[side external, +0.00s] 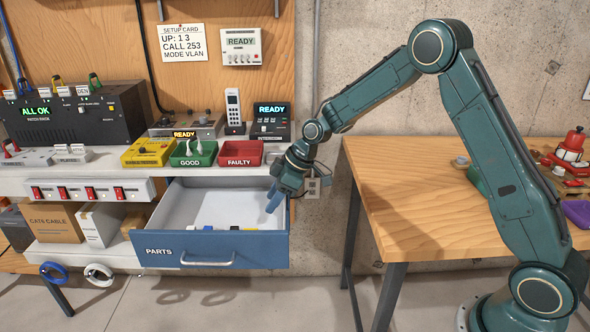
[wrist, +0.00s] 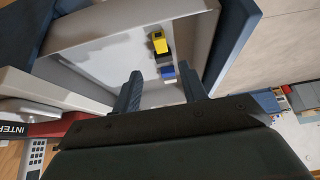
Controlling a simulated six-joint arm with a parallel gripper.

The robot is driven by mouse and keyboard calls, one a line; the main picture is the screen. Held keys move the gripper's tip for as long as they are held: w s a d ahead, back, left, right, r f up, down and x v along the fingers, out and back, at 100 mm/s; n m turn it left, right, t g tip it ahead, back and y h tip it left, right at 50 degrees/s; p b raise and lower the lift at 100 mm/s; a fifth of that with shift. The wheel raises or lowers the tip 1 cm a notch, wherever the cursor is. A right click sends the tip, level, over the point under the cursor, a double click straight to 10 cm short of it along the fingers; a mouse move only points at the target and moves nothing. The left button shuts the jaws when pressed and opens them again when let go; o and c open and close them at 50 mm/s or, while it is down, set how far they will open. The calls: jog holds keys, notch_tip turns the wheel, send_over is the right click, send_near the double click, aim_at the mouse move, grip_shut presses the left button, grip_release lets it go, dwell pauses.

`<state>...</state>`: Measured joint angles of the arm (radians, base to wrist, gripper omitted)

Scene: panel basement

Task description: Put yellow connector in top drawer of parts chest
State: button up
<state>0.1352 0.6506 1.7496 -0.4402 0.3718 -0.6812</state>
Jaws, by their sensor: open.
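The blue-fronted parts drawer (side external: 215,250) is pulled out, and its pale interior shows. A yellow connector (wrist: 159,43) with a dark part lies on the drawer floor in the wrist view. My gripper (side external: 272,203) is open and points down over the drawer's right part. In the wrist view nothing shows held between my fingers (wrist: 160,76).
Green GOOD (side external: 193,162) and red FAULTY (side external: 240,162) bins stand on the shelf behind the drawer. A wooden table (side external: 420,215) stands right of the drawer, with a gap between. The drawer's back area looks empty.

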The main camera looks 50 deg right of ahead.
jog(key=shift+s+d+r, duration=0.15)
jog(key=shift+r, duration=0.15)
dwell(0.5)
jog(key=s+r+m+h, duration=0.2)
jog(key=s+r+m, duration=0.2)
jog(key=s+r, duration=1.2)
jog(key=s+d+r+m+h, duration=0.1)
jog(key=s+m, duration=0.1)
jog(key=s, duration=0.8)
jog(key=s+d+r+m+t+h, duration=0.1)
jog(key=s+d+m, duration=0.1)
jog(key=s, duration=0.8)
jog(key=shift+s+r+m, duration=0.15)
jog(key=shift+r+m, duration=0.05)
jog(key=shift+m, duration=0.3)
